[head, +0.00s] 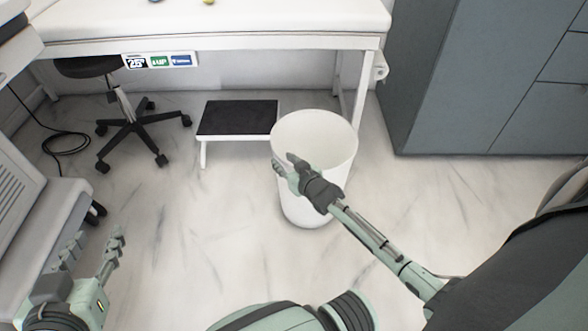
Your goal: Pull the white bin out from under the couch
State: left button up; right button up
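The white bin (325,205) stands upright on the floor at the centre, in front of the couch's right leg. Its open top faces up and its inside looks empty. The white couch (250,24) runs across the top of the view. My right gripper (285,161) is at the bin's front left side, close to the rim. Its fingers overlap the bin in the picture, and I cannot tell whether they pinch the rim. My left gripper (97,238) is at the lower left, open and empty, away from the bin.
A low step with a black top (236,118) stands just left of the bin. A wheeled stool (130,125) and a black cable (45,140) are further left. Grey cabinets (470,75) stand at the right. The marble floor (215,225) in front is clear.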

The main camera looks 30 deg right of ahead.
jog(key=v, duration=1)
jog(key=shift+s, duration=0.1)
